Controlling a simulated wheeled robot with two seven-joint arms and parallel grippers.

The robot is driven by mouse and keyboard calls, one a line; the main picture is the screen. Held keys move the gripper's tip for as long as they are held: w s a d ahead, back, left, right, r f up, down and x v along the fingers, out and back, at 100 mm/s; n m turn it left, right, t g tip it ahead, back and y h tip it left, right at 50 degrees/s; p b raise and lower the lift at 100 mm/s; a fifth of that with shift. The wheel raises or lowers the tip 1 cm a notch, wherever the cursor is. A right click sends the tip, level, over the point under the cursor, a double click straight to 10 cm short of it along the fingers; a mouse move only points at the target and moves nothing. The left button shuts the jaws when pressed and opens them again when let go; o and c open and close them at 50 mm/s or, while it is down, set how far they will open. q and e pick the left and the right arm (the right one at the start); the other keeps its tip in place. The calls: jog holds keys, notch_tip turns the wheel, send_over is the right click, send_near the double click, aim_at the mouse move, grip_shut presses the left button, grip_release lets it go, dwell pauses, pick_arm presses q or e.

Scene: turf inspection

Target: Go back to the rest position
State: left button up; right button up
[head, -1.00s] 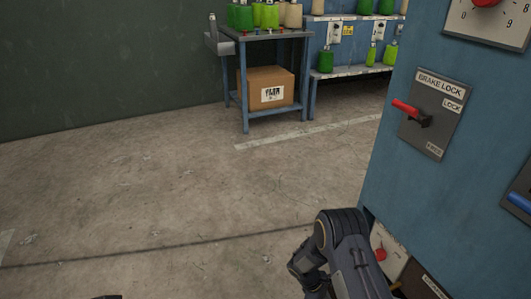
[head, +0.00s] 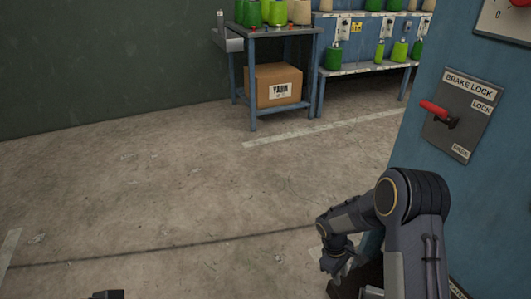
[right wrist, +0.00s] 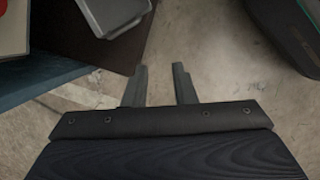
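My right arm comes in at the lower right of the head view, bent at the elbow, with its right gripper (head: 343,268) low in front of the blue machine. In the right wrist view the right gripper (right wrist: 159,82) has its two fingers apart, with only bare floor between them. It holds nothing. A small dark piece at the bottom left edge of the head view seems to be part of my left arm; no left fingers show.
The blue machine (head: 427,140) stands close on the right, with a red brake lock lever (head: 436,110). A blue table (head: 270,113) with green and beige spools and a yarn box (head: 274,85) stands at the back. The concrete floor (head: 170,190) at centre and left is clear.

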jog(key=s+d+r+m+t+y, duration=0.1)
jog(key=s+r+m+y, duration=0.2)
jog(key=r, duration=0.7)
jog(key=s+d+r+m+t+y, duration=0.1)
jog(key=s+r+m+t, duration=0.1)
jog(key=s+r, duration=0.5)
jog(key=s+a+r+m+t+y, duration=0.35)
jog(key=s+r+m+t, duration=0.2)
jog(key=s+r, duration=0.65)
notch_tip(320, 180, up, 32)
jog(key=s+p, duration=0.1)
jog(key=p, duration=3.2)
jog(key=shift+s+a+g+h+p, duration=0.25)
jog(key=shift+s+g+h+p, duration=0.1)
jog(key=shift+g+h, duration=0.1)
